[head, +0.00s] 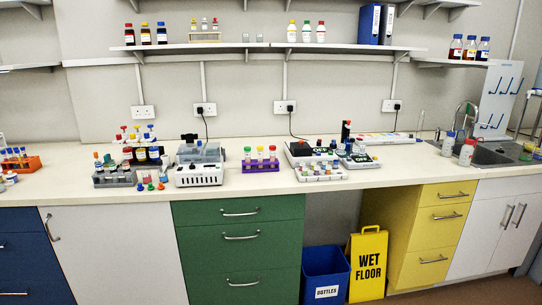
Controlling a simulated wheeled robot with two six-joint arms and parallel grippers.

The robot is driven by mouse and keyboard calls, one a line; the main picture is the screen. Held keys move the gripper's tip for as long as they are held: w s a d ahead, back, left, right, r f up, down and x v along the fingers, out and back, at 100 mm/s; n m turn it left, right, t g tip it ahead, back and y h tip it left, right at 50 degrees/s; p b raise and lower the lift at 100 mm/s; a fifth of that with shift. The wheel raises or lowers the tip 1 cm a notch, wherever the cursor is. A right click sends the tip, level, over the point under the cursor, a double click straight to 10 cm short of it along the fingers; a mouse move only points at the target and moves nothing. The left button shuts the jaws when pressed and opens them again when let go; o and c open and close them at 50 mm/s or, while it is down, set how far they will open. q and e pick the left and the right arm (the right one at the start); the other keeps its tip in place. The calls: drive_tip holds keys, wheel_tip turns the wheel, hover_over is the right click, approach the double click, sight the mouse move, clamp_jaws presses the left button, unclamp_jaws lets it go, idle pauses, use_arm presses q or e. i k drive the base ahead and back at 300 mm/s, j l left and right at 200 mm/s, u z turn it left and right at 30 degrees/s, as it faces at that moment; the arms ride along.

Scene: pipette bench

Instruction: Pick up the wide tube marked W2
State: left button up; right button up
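No label reading W2 is legible at this distance, so I cannot tell which tube is the wide one marked W2. A purple rack (261,166) on the counter's middle holds upright tubes with green, yellow and red caps. A grey rack (115,179) with small capped items stands to the left. An orange rack (22,164) with blue-capped tubes stands at the far left edge. Neither of my grippers shows in this view.
On the long counter (222,187) stand a white device (199,174), dark bottles, loose coloured caps and more bench devices (320,150) right of the purple rack. A sink (484,153) is at the right. A blue bin (325,271) and yellow wet-floor sign (368,262) stand below.

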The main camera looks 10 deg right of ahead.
sight(260, 154)
drive_tip(key=i+j, duration=0.25)
drive_tip(key=i, duration=0.3)
drive_tip(key=i+j, duration=0.3)
drive_tip(key=i, duration=0.2)
drive_tip(key=i+j+z, duration=0.1)
drive_tip(key=i+j, duration=0.15)
drive_tip(key=i, duration=0.3)
